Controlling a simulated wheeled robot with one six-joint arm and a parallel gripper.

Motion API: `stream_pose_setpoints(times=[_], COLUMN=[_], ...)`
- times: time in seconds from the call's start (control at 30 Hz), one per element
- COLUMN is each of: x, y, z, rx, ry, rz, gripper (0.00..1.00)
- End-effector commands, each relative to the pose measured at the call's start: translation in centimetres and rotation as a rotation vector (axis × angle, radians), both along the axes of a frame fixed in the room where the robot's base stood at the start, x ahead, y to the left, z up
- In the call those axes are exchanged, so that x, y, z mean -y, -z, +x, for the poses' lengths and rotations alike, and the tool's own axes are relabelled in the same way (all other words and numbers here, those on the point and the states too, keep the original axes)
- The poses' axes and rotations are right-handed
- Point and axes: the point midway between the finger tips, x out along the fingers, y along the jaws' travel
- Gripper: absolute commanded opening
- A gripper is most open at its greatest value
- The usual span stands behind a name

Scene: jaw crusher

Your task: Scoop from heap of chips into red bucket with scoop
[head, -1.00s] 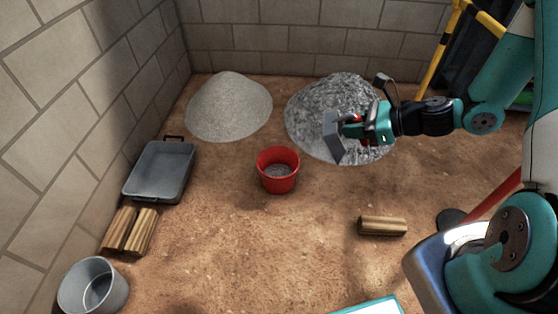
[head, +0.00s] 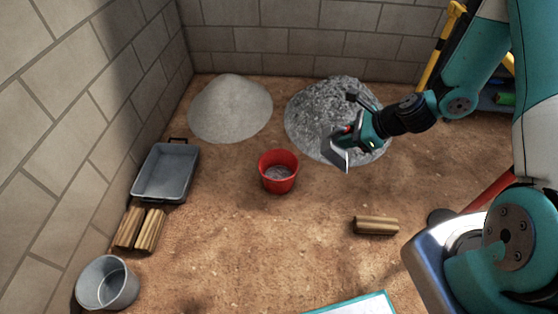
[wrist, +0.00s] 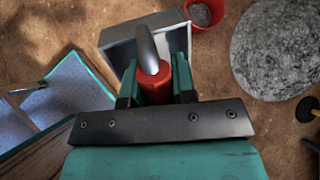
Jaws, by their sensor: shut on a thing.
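My gripper (head: 362,133) is shut on the red handle (wrist: 154,86) of a grey metal scoop (head: 336,150). The scoop pan also shows in the wrist view (wrist: 118,50), beyond the fingers. In the head view the scoop overlaps the near left side of the rough dark-grey heap of chips (head: 325,97). The heap also shows in the wrist view (wrist: 280,50). The red bucket (head: 278,185) stands upright on the ground, left of the scoop, with grey material inside.
A smoother pale heap (head: 230,108) lies left of the chips. A grey tray (head: 165,173), wood blocks (head: 140,229) and a metal pail (head: 107,284) line the left wall. A wood piece (head: 376,226) lies at right. Ground around the bucket is clear.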

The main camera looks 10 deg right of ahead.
Motion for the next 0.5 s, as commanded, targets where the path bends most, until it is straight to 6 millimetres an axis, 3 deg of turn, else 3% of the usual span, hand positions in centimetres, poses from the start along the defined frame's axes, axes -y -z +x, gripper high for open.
stream_pose_setpoints(times=[0.03, 0.5], x=[-0.2, -0.2], y=[-0.9, -2.6], z=[0.0, 0.1], rx=[-0.01, -0.105], ry=[-0.004, -0.006], rz=[-0.022, -0.261], gripper=[0.0, 0.0])
